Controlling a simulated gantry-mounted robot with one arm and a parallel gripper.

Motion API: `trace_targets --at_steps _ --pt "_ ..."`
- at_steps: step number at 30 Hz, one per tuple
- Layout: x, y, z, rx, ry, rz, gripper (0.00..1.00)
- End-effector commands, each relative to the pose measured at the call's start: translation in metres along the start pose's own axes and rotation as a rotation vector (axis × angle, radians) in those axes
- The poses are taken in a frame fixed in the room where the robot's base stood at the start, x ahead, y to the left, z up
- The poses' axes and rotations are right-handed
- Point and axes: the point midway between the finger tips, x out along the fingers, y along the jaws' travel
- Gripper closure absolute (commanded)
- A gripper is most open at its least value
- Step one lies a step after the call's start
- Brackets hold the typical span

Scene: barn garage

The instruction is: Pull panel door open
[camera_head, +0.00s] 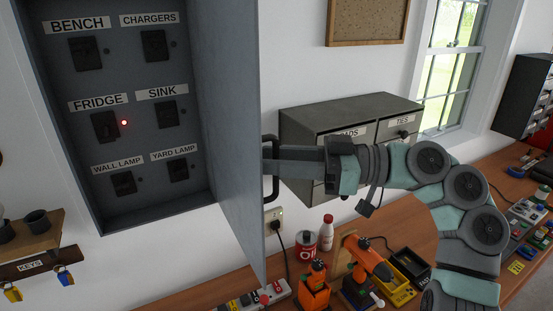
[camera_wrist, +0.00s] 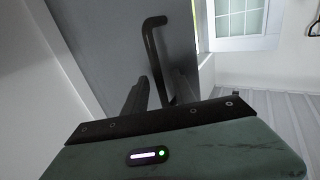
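The grey panel door (camera_head: 232,120) stands swung out from its wall box (camera_head: 60,120), and labelled switches show inside. A dark bar handle (camera_head: 273,184) is on the door's outer face; it also shows in the wrist view (camera_wrist: 153,48), with the door (camera_wrist: 105,45) behind it. My gripper (camera_head: 278,160) reaches in from the right, its fingers at the handle. In the wrist view a dark finger (camera_wrist: 136,102) lies beside the handle's lower part, on the door side.
Below is a wooden workbench (camera_head: 195,296) with a power strip (camera_head: 250,298), orange drills (camera_head: 372,260), a red-and-white can (camera_head: 305,244) and a white bottle (camera_head: 326,232). A grey drawer cabinet (camera_head: 330,110) is behind my gripper. Keys hang at the left (camera_head: 65,276).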

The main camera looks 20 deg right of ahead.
Motion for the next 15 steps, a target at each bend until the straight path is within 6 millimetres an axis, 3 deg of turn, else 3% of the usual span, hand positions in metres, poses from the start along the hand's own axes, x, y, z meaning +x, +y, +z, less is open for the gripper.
trace_targets --at_steps 5,15 --pt "-0.008 0.000 0.001 0.000 -0.001 0.001 0.68" --pt "-0.073 0.001 0.001 0.000 -0.003 0.002 0.68"
